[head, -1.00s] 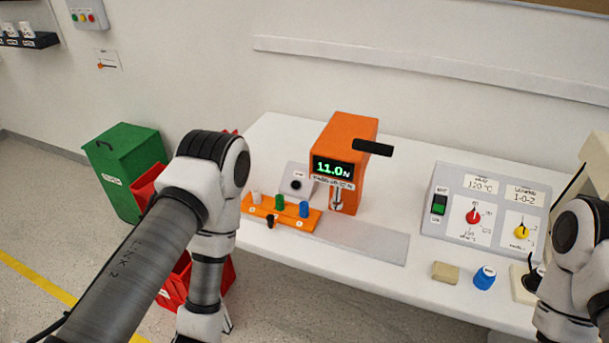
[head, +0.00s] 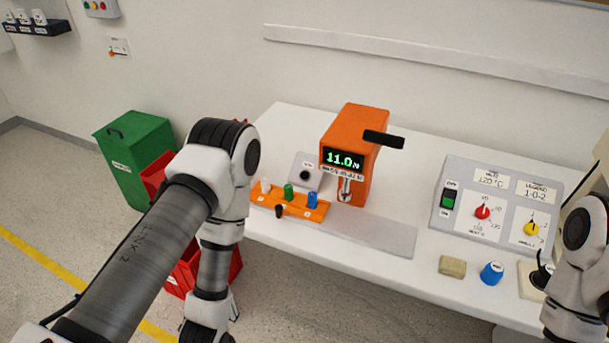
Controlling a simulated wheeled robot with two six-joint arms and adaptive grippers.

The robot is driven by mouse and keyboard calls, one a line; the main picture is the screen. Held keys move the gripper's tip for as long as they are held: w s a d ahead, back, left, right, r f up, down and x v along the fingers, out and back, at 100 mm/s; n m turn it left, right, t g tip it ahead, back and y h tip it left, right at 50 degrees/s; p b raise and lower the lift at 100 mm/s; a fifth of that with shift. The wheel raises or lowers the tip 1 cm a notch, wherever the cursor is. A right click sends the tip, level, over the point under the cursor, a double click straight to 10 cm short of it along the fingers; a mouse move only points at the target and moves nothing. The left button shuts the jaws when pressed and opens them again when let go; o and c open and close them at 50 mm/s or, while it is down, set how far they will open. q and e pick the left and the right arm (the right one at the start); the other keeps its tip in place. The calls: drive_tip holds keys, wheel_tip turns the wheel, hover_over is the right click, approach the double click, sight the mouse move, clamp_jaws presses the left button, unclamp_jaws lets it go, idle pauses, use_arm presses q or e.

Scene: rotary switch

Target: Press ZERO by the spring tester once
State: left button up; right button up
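The orange spring tester (head: 358,143) stands on the white table with a black lever on its right side. Its display (head: 343,160) reads 11.0 N in green. A small grey box with a round black button (head: 306,175) sits just left of the tester; the small label above the button is too small to read. My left arm comes in from the left and bends down in front of the table's left end. Its gripper is below the picture edge. My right arm shows at the right edge, and its gripper is out of view.
An orange tray (head: 262,200) with white, green and blue pieces lies before the button box. A grey control panel (head: 468,170) with knobs stands right. A tan block (head: 452,266) and a blue cap (head: 492,273) lie in front of it. Red and green bins (head: 128,160) stand left.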

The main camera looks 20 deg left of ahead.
use_arm(q)
clamp_jaws()
idle(1.0)
use_arm(e)
clamp_jaws()
